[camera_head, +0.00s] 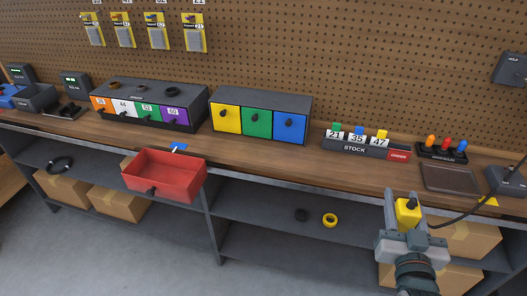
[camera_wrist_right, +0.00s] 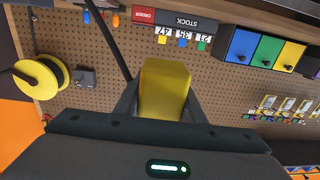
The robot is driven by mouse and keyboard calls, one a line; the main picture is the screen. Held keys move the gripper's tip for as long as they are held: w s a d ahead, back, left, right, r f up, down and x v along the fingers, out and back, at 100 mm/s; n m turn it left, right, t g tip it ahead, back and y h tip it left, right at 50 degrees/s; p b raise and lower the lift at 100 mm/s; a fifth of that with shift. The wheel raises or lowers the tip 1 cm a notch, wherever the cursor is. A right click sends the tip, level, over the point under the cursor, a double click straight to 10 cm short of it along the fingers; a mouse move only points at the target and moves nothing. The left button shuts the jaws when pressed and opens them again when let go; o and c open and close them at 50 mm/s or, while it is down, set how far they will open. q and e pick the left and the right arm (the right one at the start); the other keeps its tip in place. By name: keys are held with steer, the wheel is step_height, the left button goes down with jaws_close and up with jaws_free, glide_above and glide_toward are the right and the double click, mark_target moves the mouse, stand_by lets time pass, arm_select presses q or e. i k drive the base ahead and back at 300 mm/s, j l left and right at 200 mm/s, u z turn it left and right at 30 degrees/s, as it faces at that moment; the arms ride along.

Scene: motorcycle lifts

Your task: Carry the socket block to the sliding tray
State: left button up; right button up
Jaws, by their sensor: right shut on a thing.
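In the right wrist view the yellow block (camera_wrist_right: 164,88) stands between the fingers of the right gripper (camera_wrist_right: 160,105). A black cord runs from beside the block to the right. A red open-topped tray (camera_head: 163,172) with a dark knob sticks out from the bench front at left centre and looks empty. A flat brown tray (camera_head: 450,178) lies on the bench at the right. My left gripper is out of view.
The bench top (camera_head: 270,157) has a clear front strip. Behind it stand a unit with yellow, green and blue drawers (camera_head: 258,118), a colour-fronted box (camera_head: 140,107) and a STOCK rack (camera_head: 352,148). Cardboard boxes (camera_head: 120,204) sit on the shelf below.

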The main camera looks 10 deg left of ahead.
mark_target(183, 180)
steer(key=i+j, duration=0.1)
steer(key=j, duration=1.15)
steer(key=i+j, duration=0.1)
steer(key=j, duration=1.1)
steer(key=i+z, duration=0.05)
